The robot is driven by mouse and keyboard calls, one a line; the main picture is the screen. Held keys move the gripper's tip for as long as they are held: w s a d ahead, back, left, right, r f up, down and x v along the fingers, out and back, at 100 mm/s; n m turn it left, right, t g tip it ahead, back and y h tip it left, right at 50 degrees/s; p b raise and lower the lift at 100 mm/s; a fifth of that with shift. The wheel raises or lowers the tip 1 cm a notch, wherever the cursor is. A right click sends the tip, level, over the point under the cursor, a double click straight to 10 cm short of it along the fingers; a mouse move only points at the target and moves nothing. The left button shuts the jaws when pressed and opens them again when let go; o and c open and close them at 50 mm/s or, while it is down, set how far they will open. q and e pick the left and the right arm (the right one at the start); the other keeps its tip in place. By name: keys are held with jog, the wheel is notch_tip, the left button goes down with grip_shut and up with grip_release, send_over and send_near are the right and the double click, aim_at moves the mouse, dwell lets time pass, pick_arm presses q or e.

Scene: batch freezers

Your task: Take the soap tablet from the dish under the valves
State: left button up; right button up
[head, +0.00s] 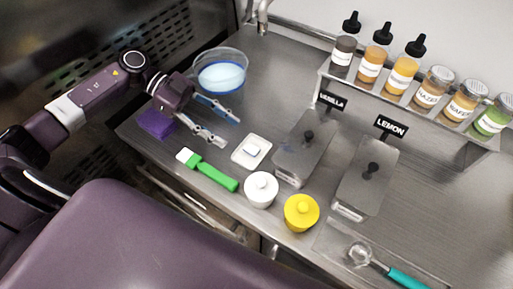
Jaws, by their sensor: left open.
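A small white soap tablet (251,150) lies in a square white dish (240,161) on the steel counter. The dish is left of the steel vanilla container and behind the white knobbed valve (262,188); a yellow valve (301,212) stands to the right of that one. My left gripper (231,133) comes in from the left, above the counter. Its two fingers are apart and empty, with their tips a little left of and behind the dish. My right gripper is not in view.
A clear bowl of blue liquid (221,75) stands behind my gripper. Lidded containers (366,185), a bottle shelf (405,100) and a teal-handled scoop (405,278) are to the right.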

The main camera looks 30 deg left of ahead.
aim_at(251, 147)
pick_arm(q)
jog(key=shift+s+d, duration=0.15)
jog(key=shift+d, duration=0.2)
jog(key=p+x, duration=0.1)
jog(key=x, duration=0.1)
jog(key=shift+d+f, duration=0.1)
jog(key=shift+d, duration=0.25)
jog(key=p+x, duration=0.2)
jog(key=x, duration=0.1)
jog(key=shift+w+f, duration=0.25)
jog(key=shift+f, duration=0.05)
jog(key=shift+d+f, duration=0.2)
jog(key=shift+d, duration=0.1)
jog(key=shift+f, duration=0.15)
jog(key=c, duration=1.2)
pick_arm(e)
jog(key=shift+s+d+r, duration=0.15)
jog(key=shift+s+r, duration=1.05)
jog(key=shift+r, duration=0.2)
